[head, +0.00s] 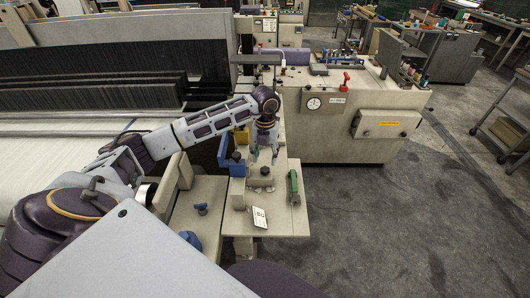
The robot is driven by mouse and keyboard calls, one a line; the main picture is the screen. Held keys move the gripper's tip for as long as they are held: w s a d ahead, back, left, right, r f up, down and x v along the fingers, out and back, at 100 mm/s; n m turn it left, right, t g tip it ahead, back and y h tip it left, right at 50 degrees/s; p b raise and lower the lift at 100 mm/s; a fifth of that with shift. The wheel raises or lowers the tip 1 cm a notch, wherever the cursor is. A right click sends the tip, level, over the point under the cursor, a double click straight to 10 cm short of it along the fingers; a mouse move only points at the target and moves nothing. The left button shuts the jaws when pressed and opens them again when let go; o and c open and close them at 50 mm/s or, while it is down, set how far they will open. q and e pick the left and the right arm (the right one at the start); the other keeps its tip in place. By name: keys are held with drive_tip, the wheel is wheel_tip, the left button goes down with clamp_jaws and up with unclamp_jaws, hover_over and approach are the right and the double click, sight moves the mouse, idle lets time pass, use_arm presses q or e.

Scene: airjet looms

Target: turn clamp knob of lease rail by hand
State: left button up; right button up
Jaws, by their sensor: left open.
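My left gripper (264,154) points down over the beige side bench of the loom, with its two fingers apart and nothing seen between them. A small black knob (265,171) stands on a beige block just below the fingertips; I cannot tell whether they touch it. Another dark knob (237,156) sits at a blue bracket (231,166) just left of the gripper. I cannot tell for sure which one is the lease rail's clamp knob. My right gripper is not in view.
A green-handled tool (294,187) and a white card-like device (260,217) lie on the beige bench (285,222). A beige cabinet with a round gauge (313,103) stands behind. Dark warp sheets (100,95) are at left.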

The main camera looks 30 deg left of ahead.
sight(265, 170)
use_arm(q)
drive_tip(key=m, duration=0.3)
drive_tip(key=shift+w+a, duration=0.25)
drive_tip(key=shift+w, duration=0.05)
drive_tip(key=m, duration=0.4)
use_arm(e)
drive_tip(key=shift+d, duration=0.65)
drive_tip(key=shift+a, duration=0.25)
use_arm(q)
drive_tip(key=shift+f, duration=0.25)
drive_tip(key=shift+f+b, duration=1.65)
drive_tip(key=shift+f, duration=1.2)
drive_tip(key=shift+f+b, duration=0.45)
drive_tip(key=shift+f, duration=0.45)
drive_tip(key=shift+w+r, duration=0.1)
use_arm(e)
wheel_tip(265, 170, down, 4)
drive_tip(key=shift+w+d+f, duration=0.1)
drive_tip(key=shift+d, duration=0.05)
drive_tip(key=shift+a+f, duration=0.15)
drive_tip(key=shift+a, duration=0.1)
